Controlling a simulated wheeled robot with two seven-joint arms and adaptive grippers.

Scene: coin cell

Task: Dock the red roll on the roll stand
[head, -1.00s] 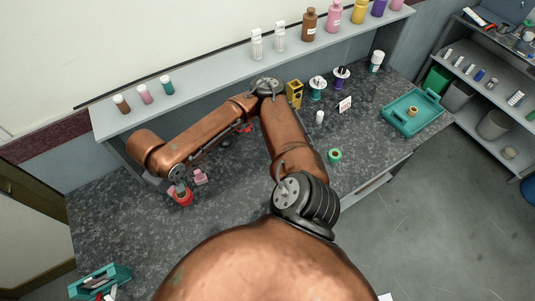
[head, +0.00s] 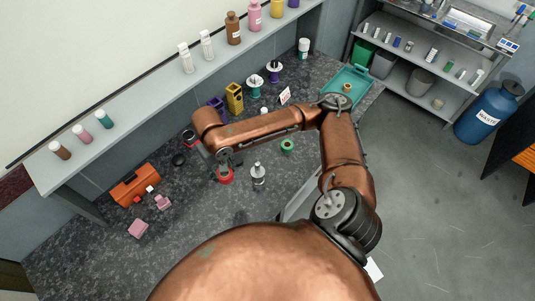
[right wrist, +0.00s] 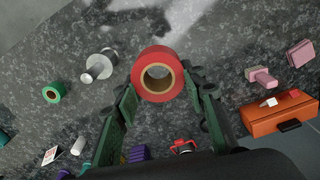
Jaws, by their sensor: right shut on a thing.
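The red roll (head: 225,176), with a tan core, is held in my right gripper (head: 224,165), seen over the bench in the head view. The right wrist view shows the red roll (right wrist: 158,75) between the two fingers of the right gripper (right wrist: 165,88), its hole facing the camera. A metal stand (head: 258,174) with a round base and post, apparently the roll stand, stands just right of the roll. It also shows left of the roll in the right wrist view (right wrist: 100,66), apart from it. My left gripper is not in view.
A green roll (head: 287,146) lies right of the stand. Pink blocks (head: 138,229) and an orange toolbox (head: 135,186) are on the left. A yellow holder (head: 235,97), small spindles (head: 254,86) and a teal tray (head: 347,84) are farther back. Bare bench lies in front of the roll.

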